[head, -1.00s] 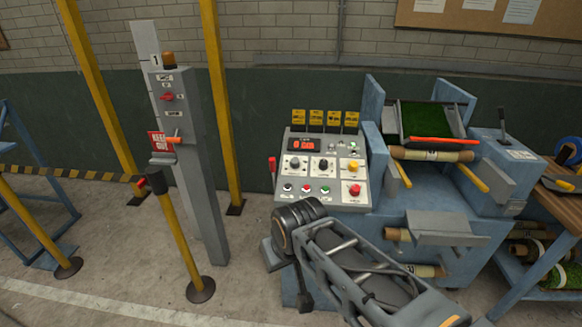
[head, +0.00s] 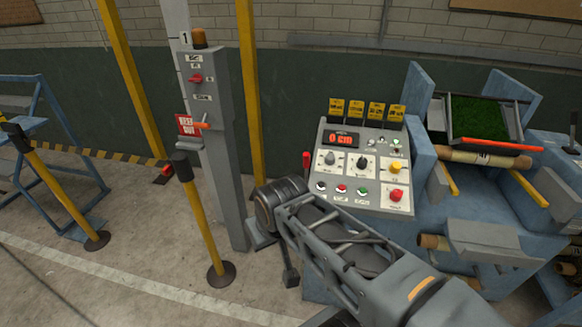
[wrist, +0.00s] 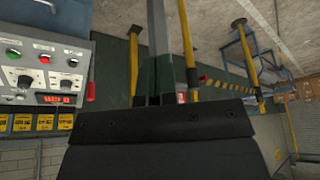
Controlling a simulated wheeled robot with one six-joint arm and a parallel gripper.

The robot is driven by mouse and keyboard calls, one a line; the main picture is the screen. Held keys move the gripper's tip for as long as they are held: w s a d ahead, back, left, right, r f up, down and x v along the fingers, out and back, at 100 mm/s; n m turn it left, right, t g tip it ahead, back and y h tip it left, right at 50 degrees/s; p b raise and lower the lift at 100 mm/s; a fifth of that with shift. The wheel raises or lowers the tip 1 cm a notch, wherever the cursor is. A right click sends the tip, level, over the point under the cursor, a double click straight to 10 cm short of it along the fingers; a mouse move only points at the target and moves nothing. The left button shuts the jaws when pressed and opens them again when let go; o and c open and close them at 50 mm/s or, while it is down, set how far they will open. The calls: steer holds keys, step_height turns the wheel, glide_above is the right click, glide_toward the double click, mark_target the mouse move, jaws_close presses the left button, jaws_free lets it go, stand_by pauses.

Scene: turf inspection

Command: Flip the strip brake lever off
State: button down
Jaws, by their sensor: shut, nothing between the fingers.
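No lever has a readable brake label, so I cannot tell for certain which is the strip brake lever. A black upright lever (head: 574,128) stands on the machine's right side, at the right picture edge, partly cut off. A red-handled lever (head: 307,162) sits at the left edge of the control panel (head: 366,170); it also shows in the wrist view (wrist: 91,91). My gripper (wrist: 160,130) fills the lower middle of the wrist view as a dark block, shut and empty. It touches no lever that I can see.
A grey post (head: 215,130) with a red knob and an orange handle (head: 199,126) stands left of the panel. A yellow barrier post (head: 203,225) stands before it. The blue machine (head: 470,210) holds a turf strip (head: 478,118).

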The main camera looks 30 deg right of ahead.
steer(key=shift+s, duration=0.1)
steer(key=w+d+f+n+t+h+b, duration=0.3)
steer(key=w+d+f+n+t+b, duration=0.45)
steer(key=w, duration=0.65)
steer(key=d+f+n+t+h+b, duration=0.4)
steer(key=d+h+b, duration=0.4)
steer(key=d, duration=0.4)
steer(key=shift+s+f+t+b, duration=0.3)
steer(key=shift+f+t+b, duration=0.2)
steer(key=shift+f+t, duration=0.3)
steer(key=shift+d+n, duration=0.1)
steer(key=shift+n, duration=0.15)
steer(key=p, duration=0.4)
glide_toward(306, 164)
steer(key=x, duration=0.7)
steer(key=shift+w+d, duration=0.15)
steer(key=shift+w, duration=0.1)
